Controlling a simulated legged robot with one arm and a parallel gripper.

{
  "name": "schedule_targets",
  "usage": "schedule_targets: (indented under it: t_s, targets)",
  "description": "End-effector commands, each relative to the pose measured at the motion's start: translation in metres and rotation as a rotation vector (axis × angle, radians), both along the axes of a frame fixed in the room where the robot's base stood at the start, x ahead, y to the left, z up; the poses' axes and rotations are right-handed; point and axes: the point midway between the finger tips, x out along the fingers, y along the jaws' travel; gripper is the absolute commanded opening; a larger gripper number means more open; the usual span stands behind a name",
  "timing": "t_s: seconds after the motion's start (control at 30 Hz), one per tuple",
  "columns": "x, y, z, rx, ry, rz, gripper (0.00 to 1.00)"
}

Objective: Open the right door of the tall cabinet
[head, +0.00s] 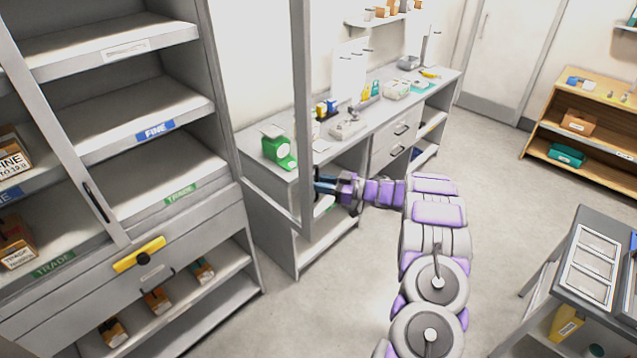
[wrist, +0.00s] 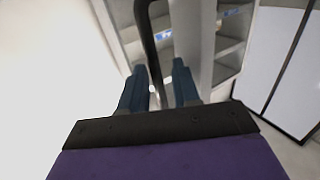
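The tall grey cabinet (head: 222,120) stands at the left in the head view. Its right door (head: 303,90), a light grey frame with a see-through panel, stands swung out from the cabinet. The shelves behind it are exposed. My gripper (head: 322,187) is at the outer edge of this door. In the wrist view my gripper (wrist: 160,85) has its two blue fingers apart. The dark door handle (wrist: 147,40) runs down between them; contact cannot be told. The handle is mostly hidden in the head view.
A bench (head: 400,110) with a green scale (head: 278,148) stands behind the door. A grey table (head: 590,275) stands at right. Open floor (head: 500,200) lies between.

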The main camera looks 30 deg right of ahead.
Motion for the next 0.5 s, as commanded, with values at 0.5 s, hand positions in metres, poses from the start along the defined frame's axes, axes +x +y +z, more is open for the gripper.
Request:
schedule_targets:
  t_s: [0.5]
  targets:
    - [-0.079,-0.086,-0.005,0.004,0.001,-0.006,0.31]
